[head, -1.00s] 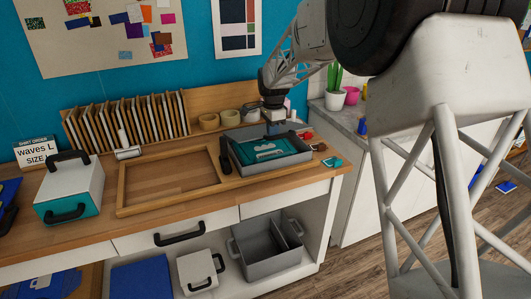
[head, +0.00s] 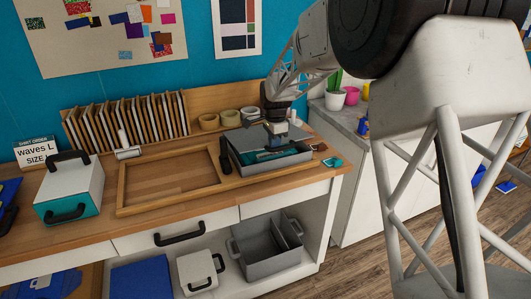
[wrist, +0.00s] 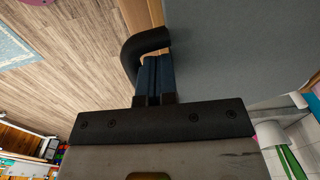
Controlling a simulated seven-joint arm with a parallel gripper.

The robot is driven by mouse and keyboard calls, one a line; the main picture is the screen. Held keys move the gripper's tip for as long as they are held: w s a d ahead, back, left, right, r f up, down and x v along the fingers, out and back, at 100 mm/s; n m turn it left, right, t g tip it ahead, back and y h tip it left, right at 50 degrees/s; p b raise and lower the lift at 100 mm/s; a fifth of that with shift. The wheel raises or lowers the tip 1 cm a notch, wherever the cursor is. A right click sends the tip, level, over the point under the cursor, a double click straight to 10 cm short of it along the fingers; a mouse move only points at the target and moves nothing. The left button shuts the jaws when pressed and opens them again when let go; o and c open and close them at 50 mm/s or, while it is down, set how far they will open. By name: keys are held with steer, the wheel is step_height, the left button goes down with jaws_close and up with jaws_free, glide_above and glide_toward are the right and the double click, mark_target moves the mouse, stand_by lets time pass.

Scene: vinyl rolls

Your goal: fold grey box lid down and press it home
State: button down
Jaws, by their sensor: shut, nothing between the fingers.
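The grey box (head: 277,167) sits on the right part of the wooden bench, with a black handle (head: 225,159) at its left end. Its grey lid (head: 254,138) is tilted down over the tray part, not flush. A strip of teal contents (head: 263,156) shows between lid and rim. In the wrist view the shut blue fingers (wrist: 155,75) are beside the black handle (wrist: 146,43) and the broad grey lid surface (wrist: 235,45).
An empty wooden frame (head: 170,178) lies left of the box. Tape rolls (head: 230,117) stand behind it. A small teal item (head: 332,162) lies near the bench's right edge. A white and teal case (head: 70,192) stands far left.

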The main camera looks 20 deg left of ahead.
steer(key=shift+s+d+f, duration=0.2)
steer(key=shift+f, duration=0.3)
steer(key=shift+s+d+f, duration=0.2)
steer(key=shift+f, duration=0.3)
steer(key=shift+f, duration=0.2)
steer(key=shift+r, duration=0.1)
steer(key=shift+r, duration=2.5)
step_height(320, 180, up, 11)
stand_by(0.5)
steer(key=shift+w, duration=0.1)
stand_by(0.4)
